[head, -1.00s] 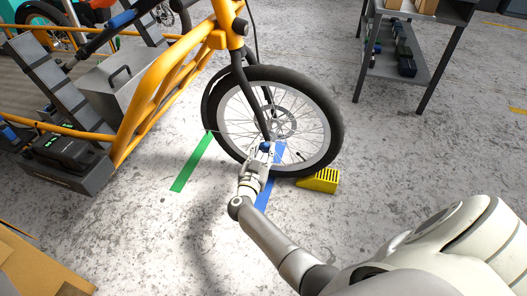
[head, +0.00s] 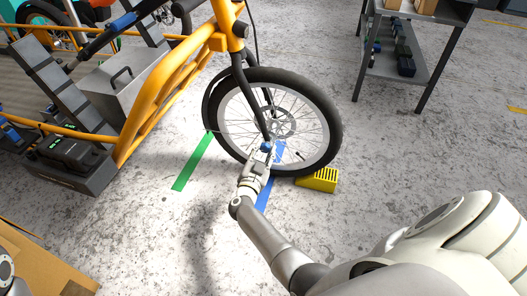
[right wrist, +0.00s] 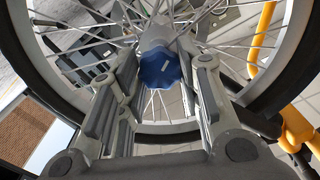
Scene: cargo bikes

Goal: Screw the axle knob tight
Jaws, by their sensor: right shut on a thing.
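The blue axle knob (right wrist: 160,67) sits at the hub of the front wheel (head: 318,157), and its lobed face shows clearly in the right wrist view. In the head view the knob (head: 266,146) is small and partly covered by my gripper. My right gripper (right wrist: 165,68) is shut on the knob, one finger on each side of it. It also shows in the head view (head: 263,151), reaching up to the hub from below. My left gripper is not in view.
The orange cargo bike (head: 167,78) stands on the left. A yellow wheel chock (head: 320,180) sits against the front tyre. Green (head: 193,162) and blue floor strips lie by the wheel. A cardboard box (head: 45,265) is at bottom left and a metal shelf (head: 425,45) at top right.

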